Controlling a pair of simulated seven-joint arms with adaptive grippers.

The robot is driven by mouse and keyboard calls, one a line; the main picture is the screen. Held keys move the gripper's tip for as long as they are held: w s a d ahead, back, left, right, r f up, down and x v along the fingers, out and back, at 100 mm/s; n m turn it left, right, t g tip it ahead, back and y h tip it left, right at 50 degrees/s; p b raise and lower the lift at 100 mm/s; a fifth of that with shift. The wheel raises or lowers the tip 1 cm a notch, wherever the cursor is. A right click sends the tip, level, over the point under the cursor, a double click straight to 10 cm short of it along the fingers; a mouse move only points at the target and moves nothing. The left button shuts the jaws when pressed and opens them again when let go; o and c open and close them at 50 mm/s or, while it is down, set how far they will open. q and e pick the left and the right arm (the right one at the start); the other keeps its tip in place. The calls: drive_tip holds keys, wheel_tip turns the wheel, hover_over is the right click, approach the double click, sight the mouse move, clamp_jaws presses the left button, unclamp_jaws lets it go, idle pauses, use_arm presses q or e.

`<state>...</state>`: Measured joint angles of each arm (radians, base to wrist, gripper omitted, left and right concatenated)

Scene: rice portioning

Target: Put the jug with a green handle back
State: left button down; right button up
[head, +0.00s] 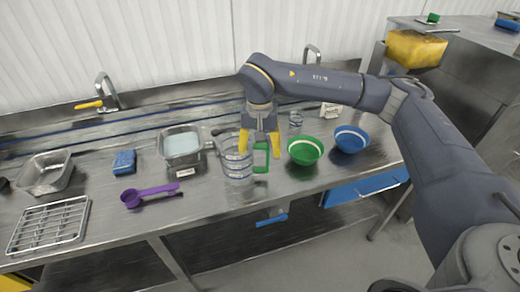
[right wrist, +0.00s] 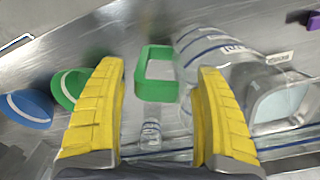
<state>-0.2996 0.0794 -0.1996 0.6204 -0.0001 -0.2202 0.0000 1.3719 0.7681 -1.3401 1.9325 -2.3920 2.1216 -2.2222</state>
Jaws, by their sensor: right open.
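The clear jug (head: 236,165) with a green handle (head: 261,157) stands upright on the steel counter near its front edge. My right gripper (head: 260,150) is open, with its yellow fingers over the handle. In the right wrist view the green handle (right wrist: 157,75) lies between the two fingers (right wrist: 160,105), with a gap on both sides. The jug's clear body (right wrist: 205,45) shows behind the right finger there. My left gripper is not in view.
A green bowl (head: 305,151) and a blue bowl (head: 351,139) stand right of the jug. A pan of pale contents (head: 181,146) and a purple scoop (head: 150,194) are to its left. A wire rack (head: 48,224) lies at far left. A small clear cup (head: 295,119) stands behind.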

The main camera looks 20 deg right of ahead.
wheel_tip(320, 180, up, 12)
idle(0.6)
drive_tip(key=shift+r, duration=0.1)
